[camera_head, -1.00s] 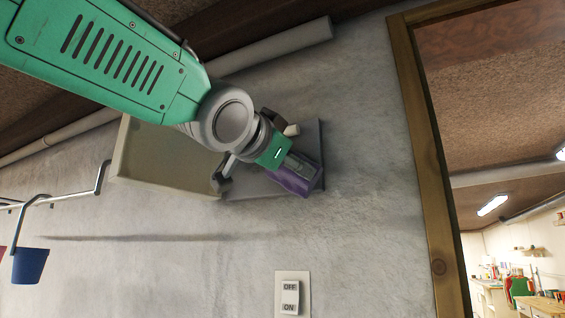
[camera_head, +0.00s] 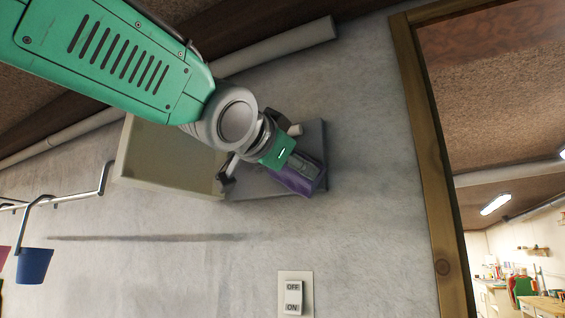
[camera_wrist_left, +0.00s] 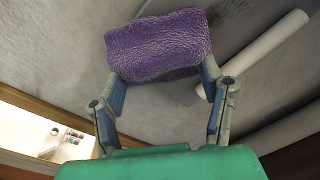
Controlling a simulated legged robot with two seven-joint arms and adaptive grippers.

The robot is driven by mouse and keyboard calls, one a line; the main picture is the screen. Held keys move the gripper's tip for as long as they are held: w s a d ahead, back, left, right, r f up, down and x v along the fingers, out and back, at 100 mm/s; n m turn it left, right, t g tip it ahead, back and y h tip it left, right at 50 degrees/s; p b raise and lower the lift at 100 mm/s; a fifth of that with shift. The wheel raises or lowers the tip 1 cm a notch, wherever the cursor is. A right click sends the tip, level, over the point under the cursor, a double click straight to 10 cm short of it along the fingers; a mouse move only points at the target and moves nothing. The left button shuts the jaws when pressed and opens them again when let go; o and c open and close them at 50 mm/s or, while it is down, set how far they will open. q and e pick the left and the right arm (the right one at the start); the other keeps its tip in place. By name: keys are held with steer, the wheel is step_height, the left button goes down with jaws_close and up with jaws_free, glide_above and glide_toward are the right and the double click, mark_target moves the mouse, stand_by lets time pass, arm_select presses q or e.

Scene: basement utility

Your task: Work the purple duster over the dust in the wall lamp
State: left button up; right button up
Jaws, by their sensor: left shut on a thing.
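The wall lamp hangs on the grey wall in the head view, with a beige cover (camera_head: 165,158) swung out to the left and a grey back part (camera_head: 252,187) to its right. My left gripper (camera_head: 284,167) is in front of the grey back part, shut on the purple duster (camera_head: 299,184). The duster lies over the right side of that part; I cannot tell whether it touches. In the left wrist view the textured purple duster (camera_wrist_left: 158,45) sits between the two fingers of the gripper (camera_wrist_left: 160,78). No dust can be made out. My right gripper is not in view.
A light switch (camera_head: 293,297) is on the wall below. A wooden door frame (camera_head: 432,170) stands to the right, with a lit room beyond. A pipe (camera_head: 275,45) runs above the lamp. A blue bucket (camera_head: 34,265) hangs from a rail at left.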

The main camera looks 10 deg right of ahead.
arm_select(q)
steer(key=shift+w+a, duration=0.45)
steer(key=shift+a, duration=0.15)
steer(key=shift+w+a+p, duration=0.3)
steer(key=shift+a+p, duration=0.05)
steer(key=shift+a, duration=0.1)
steer(key=shift+s+d+b, duration=0.3)
steer(key=shift+s+d, duration=0.05)
steer(key=shift+d, duration=0.15)
steer(key=shift+s+d, duration=0.4)
steer(key=shift+d, duration=0.15)
steer(key=shift+w+a, duration=0.3)
steer(key=shift+a, duration=0.1)
steer(key=shift+w+a, duration=0.1)
steer(key=shift+a, duration=0.05)
